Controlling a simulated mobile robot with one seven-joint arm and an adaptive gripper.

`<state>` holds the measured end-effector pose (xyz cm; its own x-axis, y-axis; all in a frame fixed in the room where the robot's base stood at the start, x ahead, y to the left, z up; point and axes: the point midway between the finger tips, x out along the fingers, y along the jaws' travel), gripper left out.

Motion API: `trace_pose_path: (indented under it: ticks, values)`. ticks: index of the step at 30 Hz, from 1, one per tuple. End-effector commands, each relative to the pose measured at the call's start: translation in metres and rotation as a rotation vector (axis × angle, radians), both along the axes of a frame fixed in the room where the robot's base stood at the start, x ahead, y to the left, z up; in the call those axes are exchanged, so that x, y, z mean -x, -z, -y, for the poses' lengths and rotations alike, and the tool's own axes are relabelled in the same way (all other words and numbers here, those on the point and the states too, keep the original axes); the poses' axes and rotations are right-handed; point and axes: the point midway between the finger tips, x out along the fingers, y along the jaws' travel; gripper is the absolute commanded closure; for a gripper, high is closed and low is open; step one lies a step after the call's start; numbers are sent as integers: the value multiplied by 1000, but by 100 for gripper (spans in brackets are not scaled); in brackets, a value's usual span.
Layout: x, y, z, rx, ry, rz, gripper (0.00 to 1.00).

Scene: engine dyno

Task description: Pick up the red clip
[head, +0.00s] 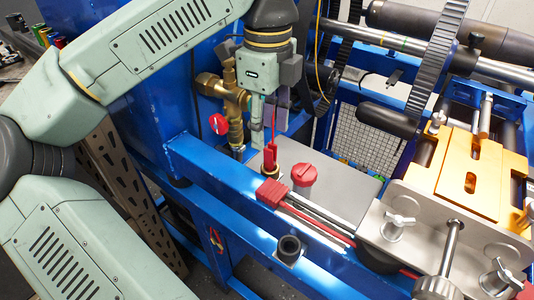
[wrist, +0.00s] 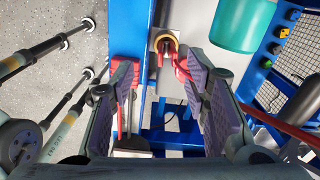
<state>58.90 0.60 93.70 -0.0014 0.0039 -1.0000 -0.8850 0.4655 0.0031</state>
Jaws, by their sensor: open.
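The red clip (head: 270,154) stands upright on a small brass-coloured fitting by the blue frame in the head view. In the wrist view, the red clip (wrist: 165,47) shows small at the brass ring, top centre, and its exact outline is hard to tell. My gripper (head: 270,113) is just above the clip in the head view, pointing down, with a thin red upper part of the clip near its fingers. In the wrist view my gripper (wrist: 160,92) is open, its two padded fingers wide apart and nothing held between them.
A red block (head: 272,191) with rods lies on the blue rail (head: 230,185). A red-capped cylinder (head: 303,178) stands close to the clip's right. A brass valve (head: 236,118) with a red knob is to the left. An orange plate (head: 470,178) and large gear stand at right.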

Motion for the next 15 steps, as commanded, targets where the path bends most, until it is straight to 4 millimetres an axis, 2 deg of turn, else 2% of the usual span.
trace_pose_path:
  ticks: [3,10,15]
  values:
    - [0,16,0,3,3,-1,58]
    - [-2,34,3,5,5,-1,58]
    - [-6,60,6,6,6,-2,58]
